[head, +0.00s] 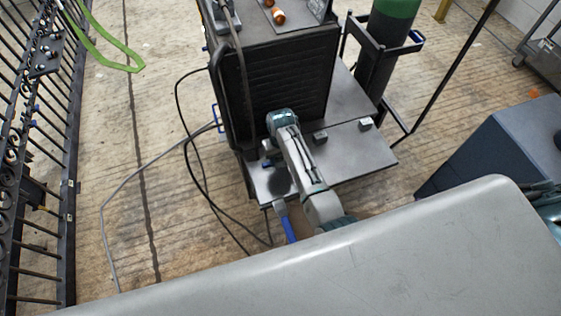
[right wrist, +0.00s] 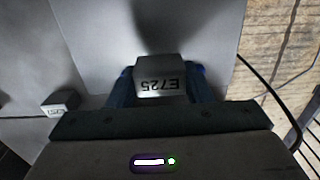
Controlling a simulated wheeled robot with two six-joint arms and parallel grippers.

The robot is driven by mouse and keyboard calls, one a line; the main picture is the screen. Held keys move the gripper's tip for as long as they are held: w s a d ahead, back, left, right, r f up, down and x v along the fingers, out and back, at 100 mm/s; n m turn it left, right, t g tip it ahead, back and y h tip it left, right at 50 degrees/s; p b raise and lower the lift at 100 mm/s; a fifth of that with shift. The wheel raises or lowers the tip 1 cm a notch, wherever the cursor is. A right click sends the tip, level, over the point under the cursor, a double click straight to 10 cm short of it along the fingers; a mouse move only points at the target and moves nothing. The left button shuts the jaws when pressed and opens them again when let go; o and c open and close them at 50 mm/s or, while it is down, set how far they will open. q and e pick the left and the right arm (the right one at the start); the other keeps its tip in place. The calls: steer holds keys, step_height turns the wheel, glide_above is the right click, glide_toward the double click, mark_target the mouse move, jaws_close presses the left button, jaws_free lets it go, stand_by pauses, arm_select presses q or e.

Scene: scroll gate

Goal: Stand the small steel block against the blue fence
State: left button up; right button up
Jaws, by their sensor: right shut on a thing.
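My right gripper (head: 269,158) reaches over the left part of the grey steel shelf (head: 345,155). In the right wrist view its blue fingers (right wrist: 164,88) are shut on a small steel block (right wrist: 160,70) marked E725. A dark shadow lies on the shelf beyond the block. I cannot tell whether the block touches the shelf. A blue bar (head: 289,229) sticks out at the shelf's front left edge. I cannot make out a blue fence for sure. My left gripper is not in view.
Two other small blocks sit on the shelf, one in the middle (head: 320,137) and one farther right (head: 365,124). A dark ribbed panel (head: 285,75) rises behind the shelf. Black cables (head: 190,150) loop at the left. A green-topped cylinder (head: 385,40) stands behind right.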

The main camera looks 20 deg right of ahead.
mark_target(281, 163)
steer(key=shift+w+f, duration=0.15)
steer(key=shift+f, duration=0.7)
steer(key=shift+w+f, duration=0.1)
steer(key=shift+f, duration=0.75)
steer(key=shift+f, duration=0.1)
steer(key=o, duration=1.3)
steer(key=shift+s, duration=0.1)
step_height(281, 163, up, 12)
steer(key=shift+r, duration=0.1)
